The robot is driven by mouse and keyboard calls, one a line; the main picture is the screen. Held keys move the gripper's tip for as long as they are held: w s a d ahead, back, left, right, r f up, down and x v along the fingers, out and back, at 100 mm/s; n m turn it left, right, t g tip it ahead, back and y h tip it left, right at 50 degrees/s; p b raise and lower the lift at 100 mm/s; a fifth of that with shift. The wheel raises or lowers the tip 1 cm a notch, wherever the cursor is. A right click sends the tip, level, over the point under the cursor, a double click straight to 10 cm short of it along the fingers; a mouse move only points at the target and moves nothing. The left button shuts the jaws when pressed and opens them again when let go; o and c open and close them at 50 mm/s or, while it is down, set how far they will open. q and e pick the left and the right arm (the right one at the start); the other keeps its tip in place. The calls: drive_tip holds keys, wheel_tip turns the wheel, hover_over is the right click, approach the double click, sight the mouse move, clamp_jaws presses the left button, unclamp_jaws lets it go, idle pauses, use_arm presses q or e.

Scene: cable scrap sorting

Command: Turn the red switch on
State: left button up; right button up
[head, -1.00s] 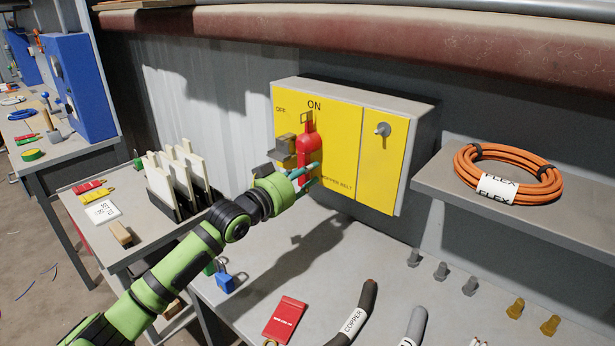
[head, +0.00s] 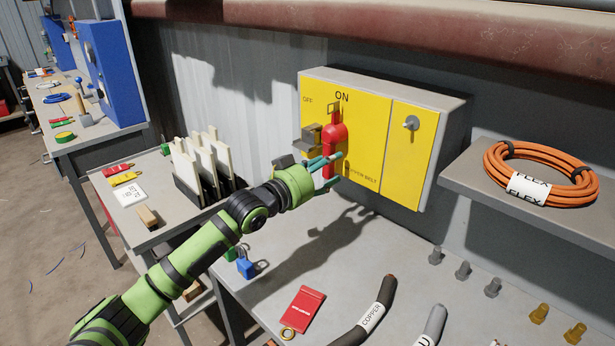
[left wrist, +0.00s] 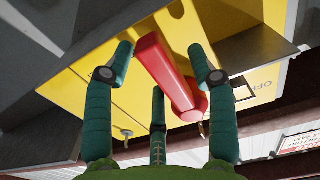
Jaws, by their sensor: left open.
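The red switch (head: 334,131) is on the yellow front of a wall box (head: 367,150). Its round hub sits below the ON label, and its lever hangs down from the hub. OFF is printed to the upper left. My left gripper (head: 336,170) is open at the lower part of the lever, its teal fingers close to the panel. In the left wrist view, the red lever (left wrist: 163,68) lies between the spread fingers of my gripper (left wrist: 160,52). I cannot tell whether they touch it. My right gripper is not in view.
A metal bracket (head: 309,139) juts out left of the switch. A small knob (head: 411,123) is on the box's right part. An orange cable coil (head: 540,173) lies on a shelf at right. A red tag (head: 303,307) and cable pieces lie on the bench below.

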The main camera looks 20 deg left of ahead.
use_arm(q)
drive_tip(key=v, duration=1)
drive_tip(key=shift+s, duration=0.3)
drive_tip(key=shift+a, duration=0.2)
